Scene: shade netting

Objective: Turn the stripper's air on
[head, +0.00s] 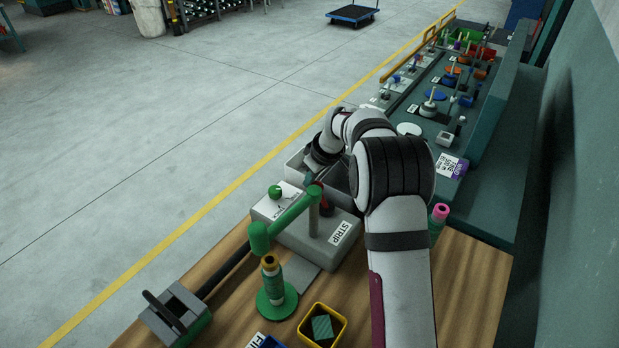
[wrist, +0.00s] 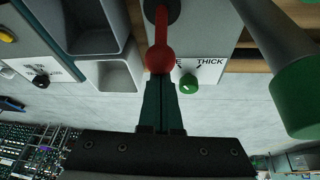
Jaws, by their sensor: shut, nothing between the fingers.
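The stripper (head: 335,243) is a pale grey box labelled STRIP on the wooden bench. A green arm (head: 292,212) on a post reaches over it, and its green end shows large at right in the wrist view (wrist: 300,105). A green selector knob (head: 275,191) also shows beside the word THICK (wrist: 188,85). A red lever with a ball end (wrist: 160,57) hangs from a dark round pivot; in the head view only a little red (head: 325,205) shows. My gripper (wrist: 160,80) is shut and empty, its tips right at the ball; whether they touch it I cannot tell.
Grey open bins (wrist: 110,75) lie left of the lever. A spool on a green disc (head: 276,303), a yellow box (head: 341,324) and a grey clamp-like block (head: 175,315) stand nearer the front. A crowded green bench (head: 480,200) runs along the right.

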